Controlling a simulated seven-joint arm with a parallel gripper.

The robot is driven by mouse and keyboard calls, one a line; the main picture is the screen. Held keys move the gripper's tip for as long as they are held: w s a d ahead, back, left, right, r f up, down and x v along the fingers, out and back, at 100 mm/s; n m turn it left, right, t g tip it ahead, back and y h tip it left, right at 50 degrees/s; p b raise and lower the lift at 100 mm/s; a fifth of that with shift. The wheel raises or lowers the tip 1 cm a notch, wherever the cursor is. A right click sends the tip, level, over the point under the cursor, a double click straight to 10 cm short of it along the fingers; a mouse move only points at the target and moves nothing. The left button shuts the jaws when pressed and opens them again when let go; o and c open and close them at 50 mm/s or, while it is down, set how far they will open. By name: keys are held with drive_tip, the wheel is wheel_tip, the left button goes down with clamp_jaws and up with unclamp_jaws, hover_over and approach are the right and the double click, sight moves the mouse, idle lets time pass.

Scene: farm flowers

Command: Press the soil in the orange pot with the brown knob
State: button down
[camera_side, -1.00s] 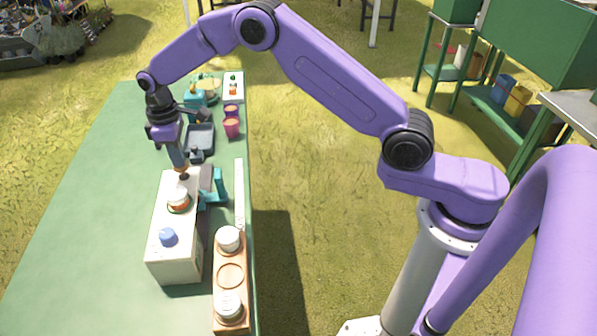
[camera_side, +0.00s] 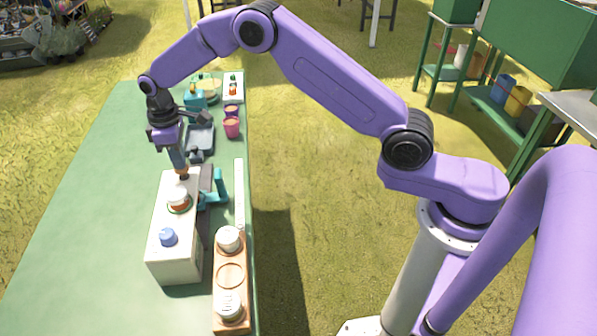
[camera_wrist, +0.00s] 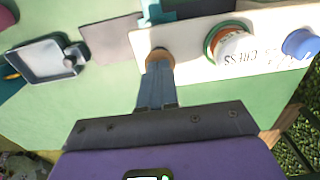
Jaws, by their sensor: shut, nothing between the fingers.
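A brown knob (camera_side: 183,174) is at the far end of a white box (camera_side: 175,261). It also shows in the wrist view (camera_wrist: 158,54). My gripper (camera_side: 181,168) is shut, with its fingertips right at the top of the knob; I cannot tell whether they touch it. In the wrist view my fingers (camera_wrist: 158,75) hide the knob's near side. A small pot with an orange band and a white top (camera_side: 178,198) sits in a green ring on the same box, nearer the side camera than the knob. Its white top shows in the wrist view (camera_wrist: 234,47). No soil is clearly visible.
A blue knob (camera_side: 168,237) is on the box's near end. A teal stand (camera_side: 213,190) is to its right. A wooden holder (camera_side: 231,292) with white-topped jars is at the front. A grey tray (camera_side: 199,138) and pink pot (camera_side: 231,128) are behind. The left table (camera_side: 80,220) is clear.

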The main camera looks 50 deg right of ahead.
drive_tip(key=shift+r, duration=1.4)
wheel_tip(320, 180, up, 6)
idle(0.7)
